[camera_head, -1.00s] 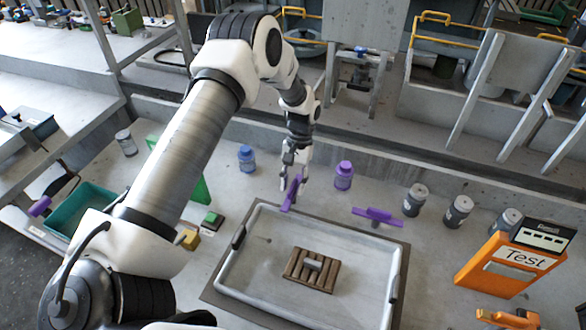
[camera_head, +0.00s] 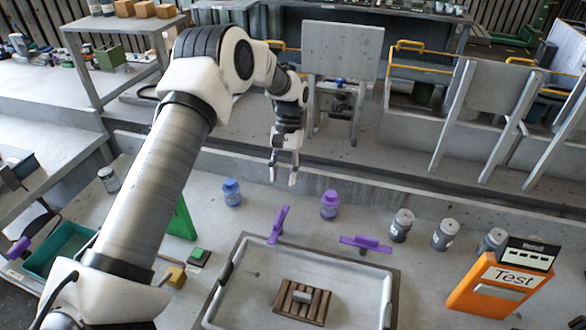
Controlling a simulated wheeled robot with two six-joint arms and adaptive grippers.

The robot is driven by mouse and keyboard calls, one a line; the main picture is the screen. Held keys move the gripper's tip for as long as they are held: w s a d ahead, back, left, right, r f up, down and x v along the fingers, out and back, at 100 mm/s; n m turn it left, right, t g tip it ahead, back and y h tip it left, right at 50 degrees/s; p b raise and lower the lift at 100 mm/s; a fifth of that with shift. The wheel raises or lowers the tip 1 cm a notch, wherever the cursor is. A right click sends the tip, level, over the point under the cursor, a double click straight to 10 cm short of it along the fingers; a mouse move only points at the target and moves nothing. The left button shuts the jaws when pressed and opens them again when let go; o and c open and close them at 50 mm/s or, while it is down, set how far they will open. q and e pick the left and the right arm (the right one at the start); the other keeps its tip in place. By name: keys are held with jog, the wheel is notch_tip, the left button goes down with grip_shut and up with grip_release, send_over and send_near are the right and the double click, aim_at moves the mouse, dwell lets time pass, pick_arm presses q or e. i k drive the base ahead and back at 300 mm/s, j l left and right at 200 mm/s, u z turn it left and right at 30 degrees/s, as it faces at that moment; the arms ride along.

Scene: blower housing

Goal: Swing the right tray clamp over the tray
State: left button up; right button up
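The right tray clamp (camera_head: 366,243) is purple and stands behind the tray's (camera_head: 238,250) back right edge, its bar lying roughly along that edge. The left tray clamp (camera_head: 278,225), also purple, stands at the back left edge, its bar pointing toward the tray. The tray is grey and shallow, with a brown slatted block (camera_head: 302,301) inside. My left gripper (camera_head: 284,181) is raised behind the left clamp, its two fingers apart and nothing between them. My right gripper does not show.
A purple bottle (camera_head: 329,205) and a blue bottle (camera_head: 232,193) stand behind the tray. Several grey jars (camera_head: 401,225) stand to the right, near an orange Test box (camera_head: 498,283). A teal bin (camera_head: 62,247) is at left.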

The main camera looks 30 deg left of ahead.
aim_at(365, 243)
jog(key=k, duration=1)
